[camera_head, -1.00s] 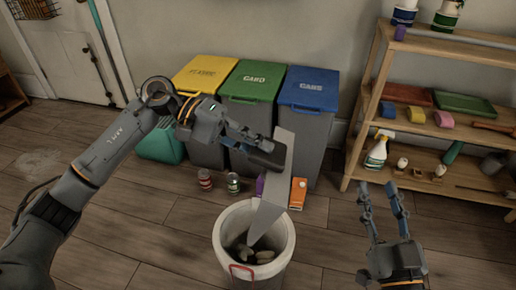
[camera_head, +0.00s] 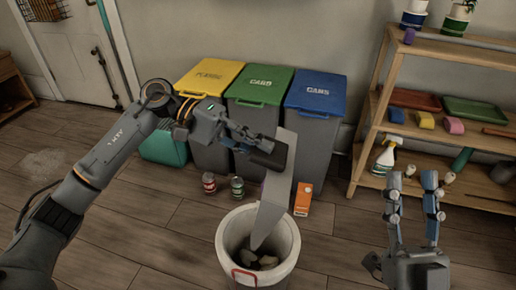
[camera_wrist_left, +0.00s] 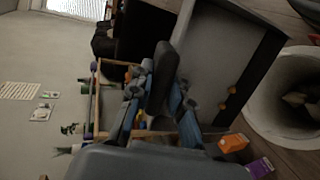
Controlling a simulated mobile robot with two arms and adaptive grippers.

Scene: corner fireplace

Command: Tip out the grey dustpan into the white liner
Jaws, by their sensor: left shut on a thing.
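My left gripper (camera_head: 254,144) is shut on the dark handle of the grey dustpan (camera_head: 275,190). The dustpan is steeply tilted, its lower end at the bin's mouth. The bin with the white liner (camera_head: 290,232) stands on the floor below, with several pale and brown lumps (camera_head: 267,261) inside. In the left wrist view the dustpan (camera_wrist_left: 212,50) is beside the white liner's rim (camera_wrist_left: 257,103), and small orange-brown bits (camera_wrist_left: 231,90) show along the pan's edge. My right gripper (camera_head: 413,185) is open and empty, fingers up, right of the bin.
Yellow (camera_head: 208,75), green (camera_head: 262,84) and blue (camera_head: 315,92) lidded bins stand behind. Two cans (camera_head: 237,187) and an orange carton (camera_head: 303,198) are on the floor behind the white liner. A wooden shelf (camera_head: 400,128) is at right.

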